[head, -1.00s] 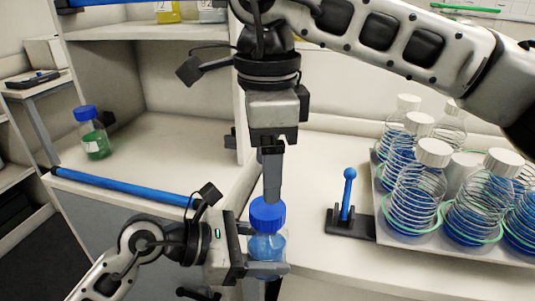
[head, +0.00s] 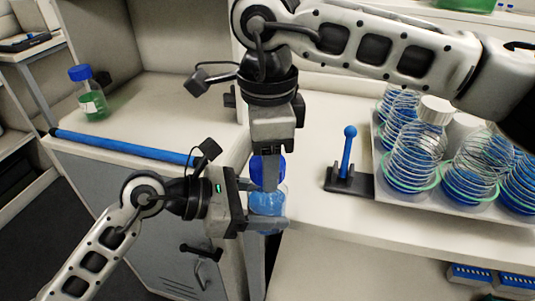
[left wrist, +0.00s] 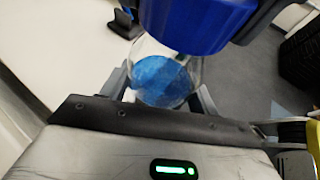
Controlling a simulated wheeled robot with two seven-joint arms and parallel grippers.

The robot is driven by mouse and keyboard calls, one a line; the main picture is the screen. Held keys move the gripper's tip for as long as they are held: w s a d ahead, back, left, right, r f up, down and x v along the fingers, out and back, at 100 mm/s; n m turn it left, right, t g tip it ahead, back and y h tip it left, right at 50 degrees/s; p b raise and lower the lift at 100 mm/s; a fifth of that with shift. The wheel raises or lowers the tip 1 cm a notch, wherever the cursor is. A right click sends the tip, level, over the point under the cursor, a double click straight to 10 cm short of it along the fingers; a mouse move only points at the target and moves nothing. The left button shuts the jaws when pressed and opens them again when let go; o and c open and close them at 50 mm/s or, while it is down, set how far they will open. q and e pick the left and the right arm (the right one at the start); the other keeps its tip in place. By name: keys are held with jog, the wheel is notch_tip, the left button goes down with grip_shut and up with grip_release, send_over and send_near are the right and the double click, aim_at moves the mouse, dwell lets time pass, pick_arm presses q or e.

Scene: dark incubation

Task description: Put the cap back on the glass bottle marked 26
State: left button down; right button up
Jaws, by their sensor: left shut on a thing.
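My left gripper (head: 262,207) is shut on a glass bottle (head: 268,204) with blue liquid and holds it upright. The bottle also shows in the left wrist view (left wrist: 163,78). A blue cap (head: 256,170) is at the top of this bottle; it is large in the left wrist view (left wrist: 195,22). I cannot tell whether it is seated on the neck. My right gripper (head: 270,168) points straight down from above, with a finger beside the cap. Its other finger is hidden, so its opening is unclear. No number is readable on the bottle.
A blue-capped bottle with green liquid (head: 90,95) stands on the left counter. A blue bar (head: 120,147) runs along that counter's edge. A small blue-knobbed stand (head: 348,165) and a rack of flasks (head: 400,205) are on the right bench.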

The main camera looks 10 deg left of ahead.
jog(key=shift+c, duration=1)
jog(key=o, duration=1.2)
jog(key=shift+c, duration=0.2)
jog(key=shift+r, duration=0.1)
notch_tip(320, 180, up, 12)
